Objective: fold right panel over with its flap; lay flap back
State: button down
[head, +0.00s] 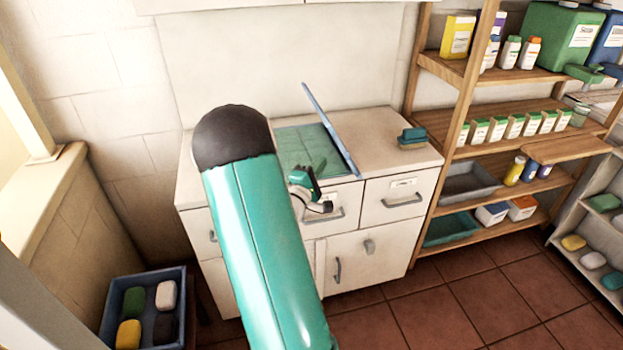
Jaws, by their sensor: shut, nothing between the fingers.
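A thin blue-grey panel (331,128) stands raised along the right side of a green folding mat (303,146) on the white counter. Its top leans to the left and it shows almost edge-on, so I cannot tell its flap apart. The rest of the mat lies flat, partly hidden behind my arm. My gripper (301,180) is at the counter's front edge, in front of the mat and left of the panel's near end. It is shut and empty. It shows small, and I cannot tell whether it touches the mat.
A teal sponge-like block (412,137) lies on the counter to the right. Wooden shelves (468,72) with bottles and boxes stand beside the counter. A blue crate of soaps (178,300) is at lower left. Drawer and door handles (404,199) stick out below the counter.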

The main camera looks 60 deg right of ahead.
jog(key=shift+s+d+r, duration=0.35)
jog(key=shift+s+d, duration=0.35)
jog(key=shift+d, duration=0.15)
jog(key=shift+s+d+r, duration=0.3)
jog(key=shift+s+d, duration=0.35)
jog(key=shift+d, duration=0.15)
